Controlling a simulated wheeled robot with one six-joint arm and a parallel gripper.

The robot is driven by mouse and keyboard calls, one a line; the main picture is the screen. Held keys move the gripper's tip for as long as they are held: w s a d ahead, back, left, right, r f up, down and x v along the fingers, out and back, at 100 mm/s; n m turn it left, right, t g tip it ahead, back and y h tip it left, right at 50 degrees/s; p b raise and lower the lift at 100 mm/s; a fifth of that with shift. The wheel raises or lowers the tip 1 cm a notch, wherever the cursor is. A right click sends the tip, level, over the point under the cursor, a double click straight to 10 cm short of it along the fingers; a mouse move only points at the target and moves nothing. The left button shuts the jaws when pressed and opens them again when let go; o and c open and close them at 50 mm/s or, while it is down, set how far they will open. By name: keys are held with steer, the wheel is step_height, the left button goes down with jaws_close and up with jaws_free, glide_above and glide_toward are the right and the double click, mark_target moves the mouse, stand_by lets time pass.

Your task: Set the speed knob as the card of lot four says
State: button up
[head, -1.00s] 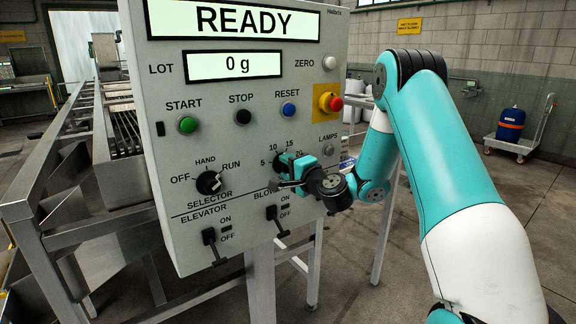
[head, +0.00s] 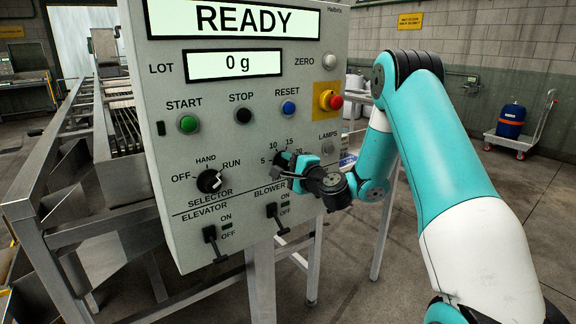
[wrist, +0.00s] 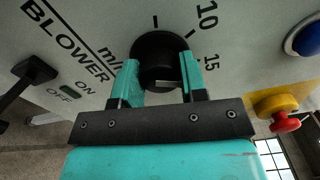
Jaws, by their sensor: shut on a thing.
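The black round speed knob (wrist: 158,52) sits on the grey panel, with a scale of 5, 10, 15 and 20 around it in the head view and "m/min" partly showing beside it in the wrist view. My gripper (wrist: 160,78) is shut on the knob, one teal finger on each side. In the head view my gripper (head: 282,170) covers most of the knob, so the setting it points to cannot be read there. A pale mark shows at the knob's lower edge in the wrist view. No lot card can be made out.
The panel (head: 160,215) carries a READY display (head: 235,20), a 0 g display (head: 233,65), the selector knob (head: 209,181), elevator switch (head: 214,243), blower switch (head: 277,219) and red emergency button (head: 335,102). These sit close around my gripper. Open floor lies to the right.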

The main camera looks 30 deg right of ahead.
steer(key=o, duration=0.9)
steer(key=shift+d, duration=0.1)
steer(key=shift+o, duration=0.2)
steer(key=s+b, duration=1.7)
steer(key=b, duration=0.1)
steer(key=shift+s+d, duration=0.2)
steer(key=shift+d, duration=0.05)
